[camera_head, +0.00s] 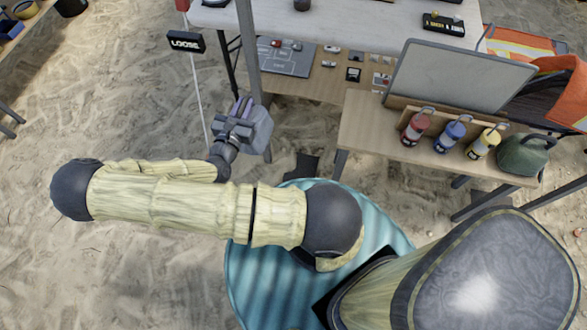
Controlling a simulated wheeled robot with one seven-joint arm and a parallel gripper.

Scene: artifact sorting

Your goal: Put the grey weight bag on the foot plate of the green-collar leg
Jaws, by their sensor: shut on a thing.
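The grey weight bag (262,132) hangs at my gripper (241,112), left of centre in the head view. My gripper is shut on it, and the fingers partly cover it. The bag is beside or in front of a grey upright leg (248,45) that runs up out of the picture; I cannot tell if they touch. No green collar shows in this view. I cannot make out a foot plate; the lower end of the leg is hidden behind the bag and gripper.
A black "LOOSE" sign (186,42) stands by a pale line, below a red piece (182,5). A white table (350,17) is behind. Open sand lies left.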

